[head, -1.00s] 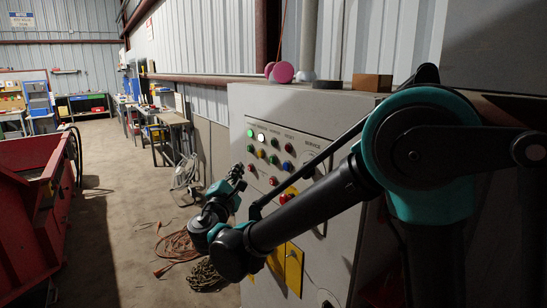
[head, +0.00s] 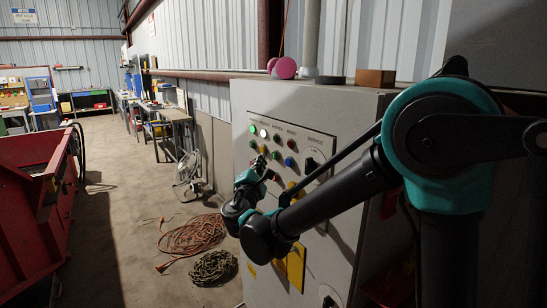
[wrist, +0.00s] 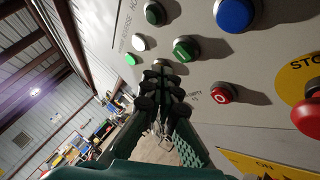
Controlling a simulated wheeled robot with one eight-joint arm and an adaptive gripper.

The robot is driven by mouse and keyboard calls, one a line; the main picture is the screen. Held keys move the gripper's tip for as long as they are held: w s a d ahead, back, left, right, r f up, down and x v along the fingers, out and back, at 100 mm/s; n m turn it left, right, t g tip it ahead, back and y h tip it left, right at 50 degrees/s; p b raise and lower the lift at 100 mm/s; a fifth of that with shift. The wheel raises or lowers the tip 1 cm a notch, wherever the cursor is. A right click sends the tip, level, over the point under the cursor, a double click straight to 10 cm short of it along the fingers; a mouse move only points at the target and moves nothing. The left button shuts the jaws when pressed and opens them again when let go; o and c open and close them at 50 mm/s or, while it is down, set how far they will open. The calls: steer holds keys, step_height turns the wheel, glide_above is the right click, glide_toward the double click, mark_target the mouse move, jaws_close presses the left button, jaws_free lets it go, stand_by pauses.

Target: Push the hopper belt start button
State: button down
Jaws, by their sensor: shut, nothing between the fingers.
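The grey control cabinet (head: 325,110) carries a panel of coloured buttons. My gripper (head: 261,162) is in front of the panel's left part, fingers shut and empty. In the wrist view the fingertips (wrist: 161,76) cover part of a button at the left. Just right of them is a green button marked I (wrist: 186,49); lower right is a red button marked O (wrist: 223,93). Lit green (wrist: 130,60) and white (wrist: 138,42) lamps are to the upper left. Labels are too small to tell which is the hopper belt start button. Contact with the panel is unclear.
A red emergency stop (wrist: 309,118) on a yellow disc and a blue button (wrist: 235,14) are further right. Coiled orange cable (head: 194,236) and a chain-like coil (head: 213,268) lie on the floor. A red container (head: 35,200) stands left.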

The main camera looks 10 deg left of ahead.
steer(key=shift+w+d, duration=0.45)
steer(key=shift+w, duration=0.05)
stand_by(1.2)
steer(key=shift+w+d, duration=0.25)
steer(key=shift+w, duration=0.05)
steer(key=shift+w+d, duration=0.35)
stand_by(0.8)
stand_by(0.3)
steer(key=shift+s+a, duration=0.6)
steer(key=shift+s, duration=0.1)
steer(key=shift+s+a, duration=1.65)
steer(key=shift+s, duration=0.25)
